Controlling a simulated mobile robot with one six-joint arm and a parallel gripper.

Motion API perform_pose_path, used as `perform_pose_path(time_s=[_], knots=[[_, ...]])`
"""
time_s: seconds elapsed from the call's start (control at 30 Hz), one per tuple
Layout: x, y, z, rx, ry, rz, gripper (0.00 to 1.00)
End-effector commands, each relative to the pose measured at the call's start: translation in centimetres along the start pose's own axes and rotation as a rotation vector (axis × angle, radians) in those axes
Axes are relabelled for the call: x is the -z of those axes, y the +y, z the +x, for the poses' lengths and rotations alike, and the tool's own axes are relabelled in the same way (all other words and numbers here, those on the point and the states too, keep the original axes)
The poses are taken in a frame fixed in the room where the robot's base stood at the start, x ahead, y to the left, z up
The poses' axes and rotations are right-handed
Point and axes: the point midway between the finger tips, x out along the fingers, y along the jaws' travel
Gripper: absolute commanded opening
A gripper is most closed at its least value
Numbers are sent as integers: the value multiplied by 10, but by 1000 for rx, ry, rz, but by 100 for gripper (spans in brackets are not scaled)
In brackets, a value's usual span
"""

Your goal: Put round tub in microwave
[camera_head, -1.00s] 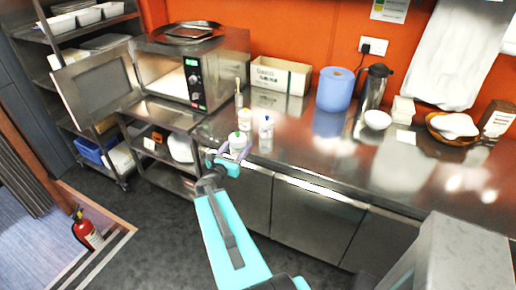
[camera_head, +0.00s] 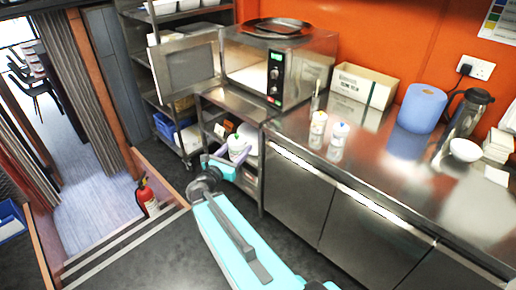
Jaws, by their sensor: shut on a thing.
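The microwave (camera_head: 316,72) is a steel box standing behind and above the gripper, beside the counter. Its door (camera_head: 187,70) is swung wide open to the left. The inside shows only partly, and I see nothing in it. A black tray (camera_head: 277,27) lies on top of the microwave.
A fire extinguisher (camera_head: 146,196) stands on the floor at left.

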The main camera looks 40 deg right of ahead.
Motion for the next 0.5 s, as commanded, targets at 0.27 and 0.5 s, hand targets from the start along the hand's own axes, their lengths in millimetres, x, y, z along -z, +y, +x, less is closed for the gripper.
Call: perform_pose_path(time_s=[0.27, 0.5], knots=[[2, 52, -59, -74, -1, 0, 23], [3, 90, -114, -137, 0, 2, 23]])
